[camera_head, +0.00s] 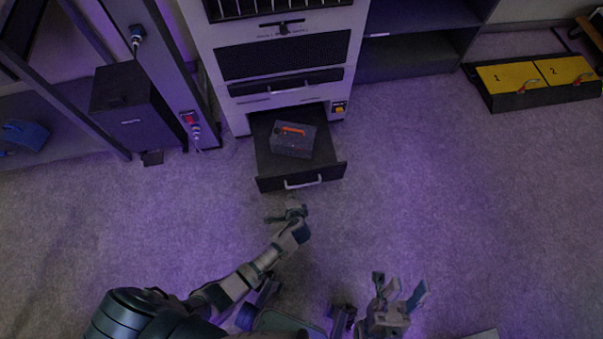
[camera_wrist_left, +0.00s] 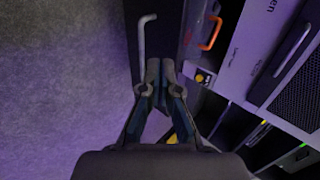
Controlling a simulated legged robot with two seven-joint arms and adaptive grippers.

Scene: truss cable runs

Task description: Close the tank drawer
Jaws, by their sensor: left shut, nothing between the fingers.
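The tank drawer (camera_head: 270,182) is pulled out at the bottom of the white cabinet (camera_head: 238,118). Its dark front panel has a light handle (camera_head: 303,182). A dark grey tank (camera_head: 292,147) with an orange handle sits inside it. My left gripper (camera_head: 288,204) is just in front of the drawer front, near the handle, shut and empty. In the left wrist view its fingertips (camera_wrist_left: 160,65) are together beside the handle (camera_wrist_left: 142,40); contact cannot be told. My right gripper (camera_head: 398,292) is low in the head view, fingers apart, with nothing between them.
A black case (camera_head: 525,100) with yellow panels marked 1 and 2 lies at the right. A black box (camera_head: 125,105) and a truss post stand left of the cabinet. A blue object (camera_head: 28,133) is at far left. The carpet (camera_head: 430,180) right of the drawer is clear.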

